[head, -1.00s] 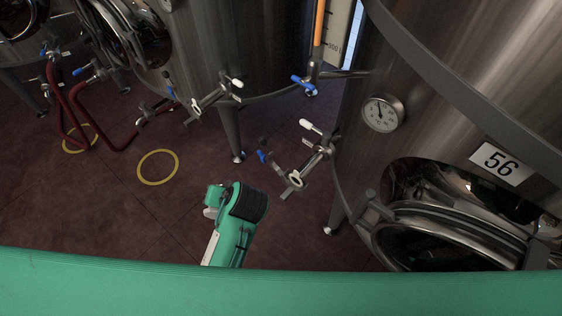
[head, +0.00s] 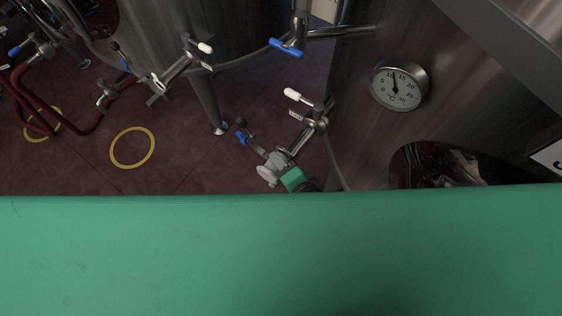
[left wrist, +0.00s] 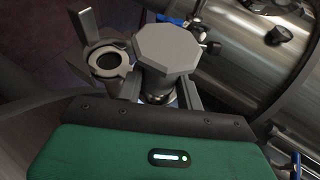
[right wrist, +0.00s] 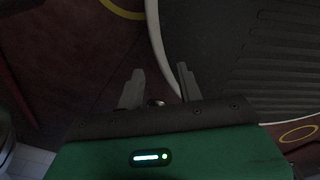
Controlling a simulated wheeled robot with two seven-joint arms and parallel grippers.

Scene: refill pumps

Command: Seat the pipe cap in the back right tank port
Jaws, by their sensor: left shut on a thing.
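In the head view my left gripper (head: 279,169) is at the lower valve outlet of the right tank, its green body partly hidden by my own green body part. It is shut on the pipe cap (head: 267,174), a pale grey disc. In the left wrist view the cap (left wrist: 167,52) is a flat grey octagon between the fingers. A round port ring (left wrist: 108,62) with a dark opening shows just left of the cap, which does not cover it. I cannot tell whether they touch. My right gripper (right wrist: 160,70) is open and empty in the right wrist view.
The right tank (head: 352,100) with its dial gauge (head: 399,87) stands close beside the gripper. Valve handles, one white (head: 298,97) and one blue (head: 286,47), stick out nearby. A tank leg (head: 206,108) and red hoses (head: 37,112) are further left. Floor around the yellow ring (head: 132,148) is clear.

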